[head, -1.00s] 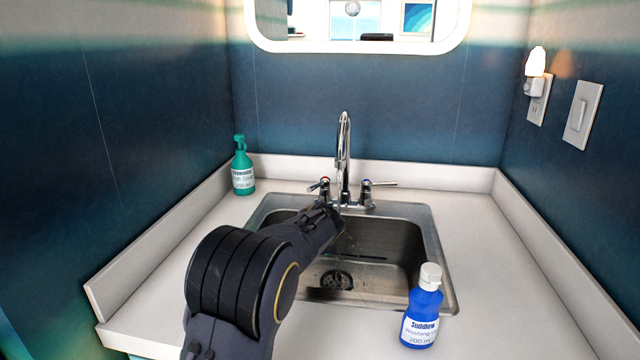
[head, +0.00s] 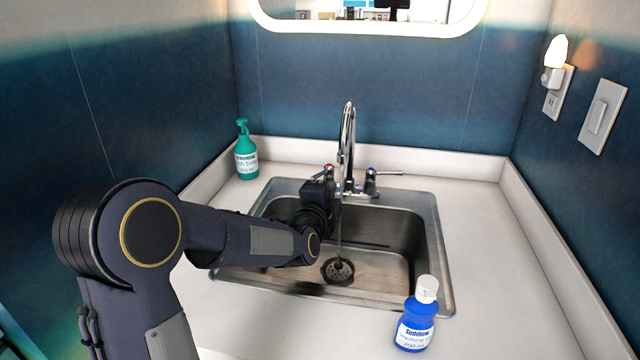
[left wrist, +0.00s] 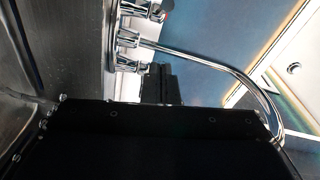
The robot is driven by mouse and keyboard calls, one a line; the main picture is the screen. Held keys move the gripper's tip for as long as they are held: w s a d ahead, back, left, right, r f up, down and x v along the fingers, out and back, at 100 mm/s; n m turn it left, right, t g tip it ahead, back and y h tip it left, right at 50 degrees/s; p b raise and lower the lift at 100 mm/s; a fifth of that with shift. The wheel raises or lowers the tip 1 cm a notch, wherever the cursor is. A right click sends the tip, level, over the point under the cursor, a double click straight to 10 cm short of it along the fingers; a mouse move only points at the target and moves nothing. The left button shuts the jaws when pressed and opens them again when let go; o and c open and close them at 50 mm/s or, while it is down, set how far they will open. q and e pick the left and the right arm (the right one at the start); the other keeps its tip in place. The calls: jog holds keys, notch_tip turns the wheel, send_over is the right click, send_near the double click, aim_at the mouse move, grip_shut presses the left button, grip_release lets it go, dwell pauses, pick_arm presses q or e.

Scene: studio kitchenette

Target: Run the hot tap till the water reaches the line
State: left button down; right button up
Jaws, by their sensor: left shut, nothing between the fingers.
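The steel sink (head: 432,240) is set in the white counter, its round drain (head: 338,270) in plain view. A chrome spout (head: 348,135) arches over it. A thin streak of water (head: 339,235) falls toward the drain. A dark horizontal mark (head: 375,246) shows on the basin's back wall. My left gripper (head: 328,190) is shut and empty just below the hot tap; its dark fingers (left wrist: 160,75) show in the wrist view. Contact is unclear.
A green spray bottle (head: 246,160) stands at the back left corner of the counter. A blue bottle with a white cap (head: 416,325) stands near the sink's front right corner. The counter right of the sink is clear. Walls close in both sides.

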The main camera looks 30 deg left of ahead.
aim_at(322, 174)
pick_arm(q)
jog(key=shift+w+a+f+b, duration=0.25)
jog(key=shift+w+a, duration=0.75)
jog(key=shift+a, duration=0.1)
jog(key=shift+w+a+f+b, duration=0.2)
jog(key=shift+w+a+b, duration=0.05)
jog(key=shift+w+a, duration=0.8)
jog(key=shift+s, duration=0.1)
jog(key=shift+a+m+h+b, duration=0.35)
jog(key=shift+m+h+b, duration=0.05)
jog(key=shift+h+b, duration=0.25)
